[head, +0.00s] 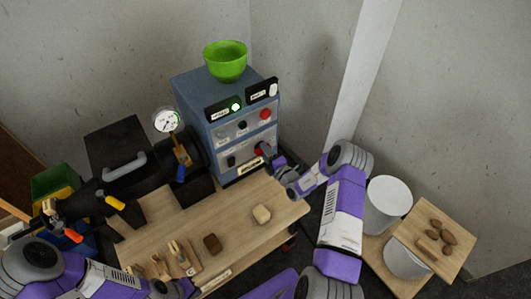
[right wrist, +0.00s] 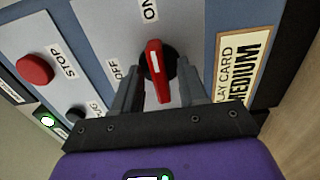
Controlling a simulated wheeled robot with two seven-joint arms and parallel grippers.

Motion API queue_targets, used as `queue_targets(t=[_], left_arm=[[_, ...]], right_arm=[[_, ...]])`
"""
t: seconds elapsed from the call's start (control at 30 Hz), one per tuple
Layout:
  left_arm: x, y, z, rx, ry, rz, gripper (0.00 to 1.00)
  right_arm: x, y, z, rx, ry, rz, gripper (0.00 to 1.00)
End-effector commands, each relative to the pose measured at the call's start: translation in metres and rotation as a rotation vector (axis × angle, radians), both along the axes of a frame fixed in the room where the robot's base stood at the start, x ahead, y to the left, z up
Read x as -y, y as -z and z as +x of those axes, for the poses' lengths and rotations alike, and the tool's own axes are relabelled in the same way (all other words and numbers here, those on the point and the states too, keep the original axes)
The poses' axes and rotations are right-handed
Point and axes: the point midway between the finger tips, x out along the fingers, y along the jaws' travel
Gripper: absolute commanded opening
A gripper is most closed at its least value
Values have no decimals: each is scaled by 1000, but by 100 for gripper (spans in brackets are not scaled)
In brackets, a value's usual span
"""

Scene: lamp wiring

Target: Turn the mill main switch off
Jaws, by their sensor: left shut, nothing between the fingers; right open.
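The mill main switch is a red rotary knob (right wrist: 155,65) on the lower grey panel of the blue control cabinet (head: 190,95). Its white mark lies along the knob, whose end points up toward the ON label (right wrist: 150,10); the OFF label (right wrist: 117,70) is to its left. My right gripper (right wrist: 158,90) is open, with one finger on each side of the knob; I cannot tell whether they touch it. In the head view the right gripper (head: 270,158) is at the cabinet's lower front and partly covers the knob. My left arm enters at lower left; its fingers are not visible.
A red STOP button (right wrist: 35,69) and a lit green lamp (right wrist: 47,121) are near the switch. A green bowl (head: 225,62) stands on the cabinet. The wooden table (head: 240,235) holds small blocks. A pressure gauge (head: 166,120) is left of the cabinet.

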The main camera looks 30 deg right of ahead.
Motion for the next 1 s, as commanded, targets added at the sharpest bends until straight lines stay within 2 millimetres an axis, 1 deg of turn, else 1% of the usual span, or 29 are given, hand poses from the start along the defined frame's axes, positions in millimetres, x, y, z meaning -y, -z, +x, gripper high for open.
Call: queue_targets(t=[0.13, 0.4, 0.43, 0.77, 1.0], left_arm=[[0, 0, 0, 0, 0, 0, 0], [0, 0, 0, 0, 0, 0, 0], [0, 0, 0, 0, 0, 0, 0], [0, 0, 0, 0, 0, 0, 0], [0, -1, 0, 0, 0, 0, 0]], right_arm=[[0, 0, 0, 0, 0, 0, 43], [0, 0, 0, 0, 0, -1, 1], [0, 0, 0, 0, 0, -1, 0], [0, 0, 0, 3, 0, -36, 0], [1, 0, -1, 13, 2, -169, 0]])
